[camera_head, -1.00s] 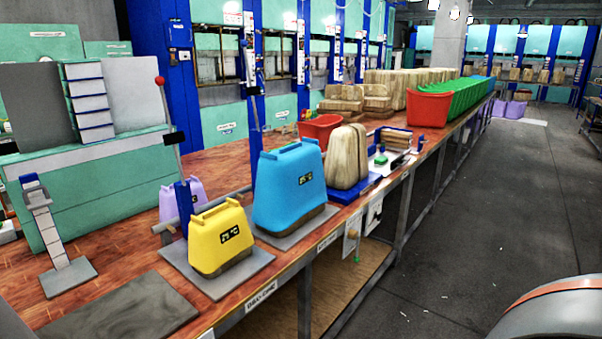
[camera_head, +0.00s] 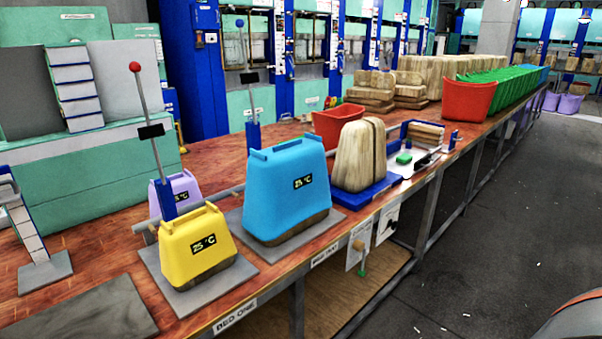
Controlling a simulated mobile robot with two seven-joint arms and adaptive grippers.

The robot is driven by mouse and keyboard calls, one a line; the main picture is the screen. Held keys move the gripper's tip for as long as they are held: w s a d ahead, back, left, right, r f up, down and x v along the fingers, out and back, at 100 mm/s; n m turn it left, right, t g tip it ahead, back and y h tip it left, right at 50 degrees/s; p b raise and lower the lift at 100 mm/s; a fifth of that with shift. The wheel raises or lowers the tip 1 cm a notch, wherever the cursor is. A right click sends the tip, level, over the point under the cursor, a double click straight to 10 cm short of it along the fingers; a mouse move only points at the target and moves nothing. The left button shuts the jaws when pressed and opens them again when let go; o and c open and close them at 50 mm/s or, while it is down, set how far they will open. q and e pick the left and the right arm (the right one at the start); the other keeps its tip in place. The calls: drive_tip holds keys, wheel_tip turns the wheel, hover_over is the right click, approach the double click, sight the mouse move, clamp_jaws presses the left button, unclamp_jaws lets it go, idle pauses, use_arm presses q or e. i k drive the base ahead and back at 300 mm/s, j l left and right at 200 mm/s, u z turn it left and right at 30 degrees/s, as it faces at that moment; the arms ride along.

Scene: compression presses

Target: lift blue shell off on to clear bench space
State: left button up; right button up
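The blue shell (camera_head: 289,192) stands upright over a brown wooden form on a grey plate (camera_head: 334,216) on the bench. It has a handle on top and a dark display reading about 25 °C. A yellow shell (camera_head: 198,247) sits on its own grey plate to the left and nearer. A purple shell (camera_head: 181,193) stands behind the yellow one, partly hidden. Neither of my grippers shows. A grey and orange rounded part at the lower right edge looks like part of my own arm.
A dark flat plate (camera_head: 82,322) lies at the near left of the wooden bench (camera_head: 105,262). A lever with a red knob (camera_head: 135,67) rises behind the yellow shell. Wooden blocks on a blue tray (camera_head: 365,197) stand right of the blue shell. Red bins (camera_head: 338,125) stand behind. Bare bench shows behind the shells.

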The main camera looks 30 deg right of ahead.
sight(287, 183)
drive_tip(key=i+l, duration=0.1)
drive_tip(key=l, duration=0.4)
drive_tip(key=i+l, duration=0.1)
drive_tip(key=l, duration=0.35)
drive_tip(key=i+l, duration=0.1)
drive_tip(key=l, duration=0.4)
drive_tip(key=i+l, duration=0.1)
drive_tip(key=l, duration=0.4)
